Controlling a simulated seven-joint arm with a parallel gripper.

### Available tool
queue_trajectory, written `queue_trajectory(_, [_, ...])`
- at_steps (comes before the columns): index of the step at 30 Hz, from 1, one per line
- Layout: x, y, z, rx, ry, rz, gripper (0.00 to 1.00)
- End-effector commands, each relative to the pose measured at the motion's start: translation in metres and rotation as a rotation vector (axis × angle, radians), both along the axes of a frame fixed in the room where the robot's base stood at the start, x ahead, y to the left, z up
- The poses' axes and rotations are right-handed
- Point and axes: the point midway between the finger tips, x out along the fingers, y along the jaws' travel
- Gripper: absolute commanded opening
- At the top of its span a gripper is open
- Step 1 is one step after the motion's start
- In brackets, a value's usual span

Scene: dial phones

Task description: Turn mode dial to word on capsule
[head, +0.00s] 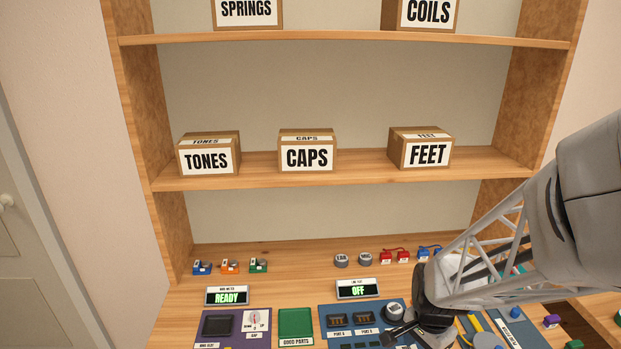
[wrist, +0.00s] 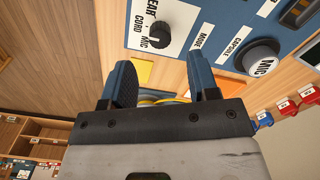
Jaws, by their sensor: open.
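The mode dial (wrist: 157,32) shows in the wrist view as a black knob on a white plate marked EAR, CORD and MIC, on a blue panel. I cannot tell for sure which word the knob points to. The capsule (wrist: 260,57) is a dark round piece with a white top reading MIC, on the same panel by the CAPSULE label; it also shows in the head view (head: 394,311). My gripper (wrist: 162,80) is open and empty, its fingers apart just short of the dial. In the head view my gripper (head: 405,334) hides the dial's area.
The blue panel (head: 326,312) holds two dark sockets. A green tray (head: 296,313) and a purple panel (head: 205,346) lie left. Loose capsules (head: 341,260) and small red and blue parts stand behind.

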Motion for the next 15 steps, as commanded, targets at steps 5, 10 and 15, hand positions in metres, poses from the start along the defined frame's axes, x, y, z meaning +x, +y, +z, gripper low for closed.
queue_trajectory(5, [0.0,0.0,-0.021,0.0,0.001,0.0,0.55])
queue_trajectory(10, [-0.001,0.0,-0.042,0.001,0.003,0.0,0.55])
queue_trajectory(15, [-0.001,0.0,-0.056,0.0,0.001,0.0,0.55])
